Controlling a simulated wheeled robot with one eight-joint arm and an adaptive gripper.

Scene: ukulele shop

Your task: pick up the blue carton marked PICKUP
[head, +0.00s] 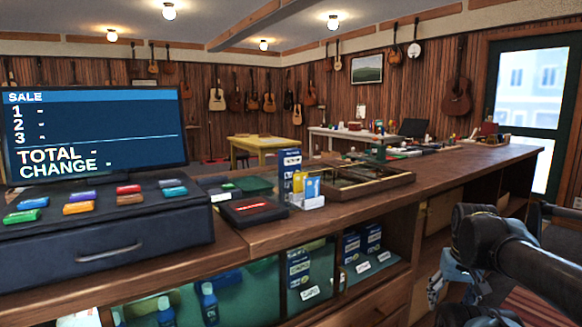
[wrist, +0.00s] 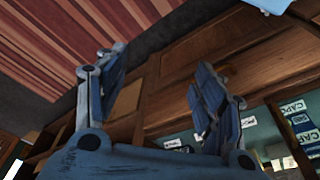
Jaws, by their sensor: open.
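A tall blue and white carton (head: 290,170) stands upright on the wooden counter, behind a small card holder; its lettering is too small to read. More blue and white cartons (head: 299,268) stand in the case under the counter. In the wrist view, cartons at the right edge (wrist: 300,130) read CAPO. I cannot make out the word PICKUP on any carton. My gripper (head: 437,290) is low at the right, in front of the counter and well right of the cartons. In the wrist view my gripper (wrist: 160,75) has its fingers spread with nothing between them.
A cash drawer (head: 110,245) with coloured blocks and a sale screen (head: 95,130) fill the counter's left. A card holder (head: 308,200), a dark box with red markings (head: 253,211) and a wooden tray (head: 362,182) crowd the standing carton. The counter's front edge (head: 330,222) lies between it and my arm.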

